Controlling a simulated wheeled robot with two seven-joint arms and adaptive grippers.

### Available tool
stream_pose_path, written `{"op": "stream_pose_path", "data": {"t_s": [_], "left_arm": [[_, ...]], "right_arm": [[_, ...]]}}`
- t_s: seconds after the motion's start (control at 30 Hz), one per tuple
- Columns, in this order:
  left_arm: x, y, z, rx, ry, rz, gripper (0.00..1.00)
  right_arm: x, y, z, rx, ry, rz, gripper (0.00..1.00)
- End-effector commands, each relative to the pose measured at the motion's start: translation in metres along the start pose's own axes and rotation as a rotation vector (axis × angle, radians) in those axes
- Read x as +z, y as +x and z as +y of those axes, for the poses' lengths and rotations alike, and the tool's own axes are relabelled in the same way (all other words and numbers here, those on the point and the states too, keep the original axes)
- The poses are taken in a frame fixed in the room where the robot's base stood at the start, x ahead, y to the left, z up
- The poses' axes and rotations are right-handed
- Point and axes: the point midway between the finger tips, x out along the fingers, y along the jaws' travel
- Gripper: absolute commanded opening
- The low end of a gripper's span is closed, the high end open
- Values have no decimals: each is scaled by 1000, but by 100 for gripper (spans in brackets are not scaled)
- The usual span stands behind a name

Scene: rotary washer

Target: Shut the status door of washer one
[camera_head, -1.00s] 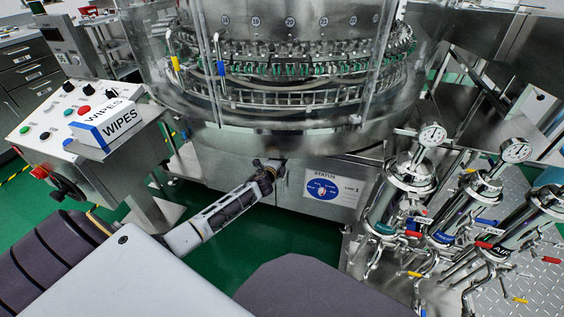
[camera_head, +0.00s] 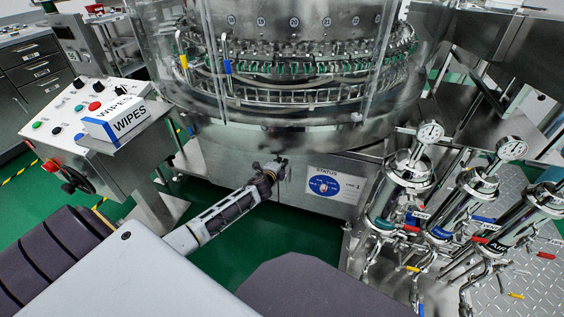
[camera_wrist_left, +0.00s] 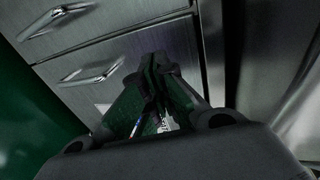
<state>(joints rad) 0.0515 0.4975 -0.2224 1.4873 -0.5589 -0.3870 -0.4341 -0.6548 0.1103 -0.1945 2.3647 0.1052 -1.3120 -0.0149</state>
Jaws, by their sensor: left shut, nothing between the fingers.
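The washer (camera_head: 290,70) is a big round steel and glass machine in the head view. Below its drum is the steel status door (camera_head: 348,206), with a STATUS sign bearing a blue disc (camera_head: 323,186). I cannot tell from here whether the door is flush or slightly ajar. My left gripper (camera_head: 282,162) is shut and empty, its tips at the cabinet front just left of the sign. In the left wrist view its closed fingers (camera_wrist_left: 158,62) point at a metal front with a vertical edge to their right. Whether they touch it is unclear. My right gripper is not in view.
A control panel (camera_head: 62,122) with buttons and a wipes box (camera_head: 115,120) stands at the left. Several steel filter housings with gauges (camera_head: 432,131), valves and pipes crowd the right.

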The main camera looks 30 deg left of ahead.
Motion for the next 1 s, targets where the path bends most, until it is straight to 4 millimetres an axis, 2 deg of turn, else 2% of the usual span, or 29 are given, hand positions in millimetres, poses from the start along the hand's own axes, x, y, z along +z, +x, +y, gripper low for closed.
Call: {"op": "stream_pose_path", "data": {"t_s": [0.5,0.77,1.0], "left_arm": [[-2,-42,0,1,0,0,0],[-2,-63,0,1,0,0,0],[-3,-77,0,1,0,1,0]], "right_arm": [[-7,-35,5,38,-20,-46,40],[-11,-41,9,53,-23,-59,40],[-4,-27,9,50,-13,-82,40]]}}
